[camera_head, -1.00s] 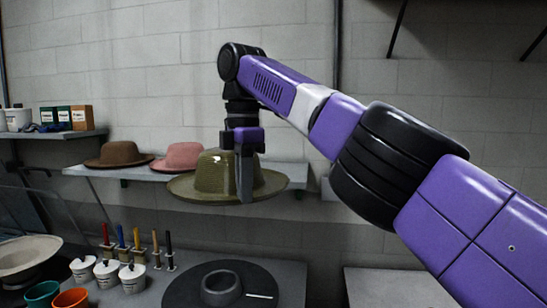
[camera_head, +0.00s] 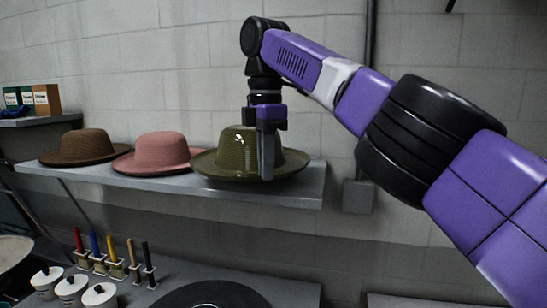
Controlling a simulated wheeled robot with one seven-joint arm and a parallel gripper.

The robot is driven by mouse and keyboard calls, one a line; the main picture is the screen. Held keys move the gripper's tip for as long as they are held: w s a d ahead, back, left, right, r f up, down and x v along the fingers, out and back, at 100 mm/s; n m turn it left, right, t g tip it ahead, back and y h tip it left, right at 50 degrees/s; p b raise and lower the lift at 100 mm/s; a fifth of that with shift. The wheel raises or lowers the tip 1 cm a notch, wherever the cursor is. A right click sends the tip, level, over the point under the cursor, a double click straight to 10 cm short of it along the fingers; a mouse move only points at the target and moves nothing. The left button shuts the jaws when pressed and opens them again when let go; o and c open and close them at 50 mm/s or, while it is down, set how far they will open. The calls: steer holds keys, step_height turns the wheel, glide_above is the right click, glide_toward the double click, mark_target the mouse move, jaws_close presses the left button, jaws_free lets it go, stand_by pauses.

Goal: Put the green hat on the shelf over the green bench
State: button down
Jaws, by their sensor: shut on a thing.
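The green hat (camera_head: 236,154) is olive green with a wide brim and sits level at the right part of the grey wall shelf (camera_head: 310,191). It is at the shelf surface; I cannot tell whether its brim rests fully on it. My gripper (camera_head: 267,165) points down and is shut on the near right side of the hat, with a finger in front of the crown. The other finger is hidden. Below the shelf is a grey bench top (camera_head: 290,291) with a dark round plate (camera_head: 212,296); no green bench colour shows.
A pink hat (camera_head: 160,152) and a brown hat (camera_head: 84,146) stand left on the same shelf, the pink one close to the green brim. Marking tools (camera_head: 116,263) and white lidded pots (camera_head: 70,288) stand on the bench. A grey wall box (camera_head: 358,196) is right of the shelf.

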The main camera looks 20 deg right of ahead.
steer(key=shift+w+d+f, duration=0.2)
steer(key=shift+w+f, duration=0.05)
steer(key=shift+f, duration=0.2)
steer(key=shift+a, duration=0.15)
steer(key=shift+s+a, duration=0.1)
steer(key=shift+a, duration=0.25)
steer(key=shift+d+f, duration=0.1)
steer(key=shift+f, duration=1.6)
stand_by(0.4)
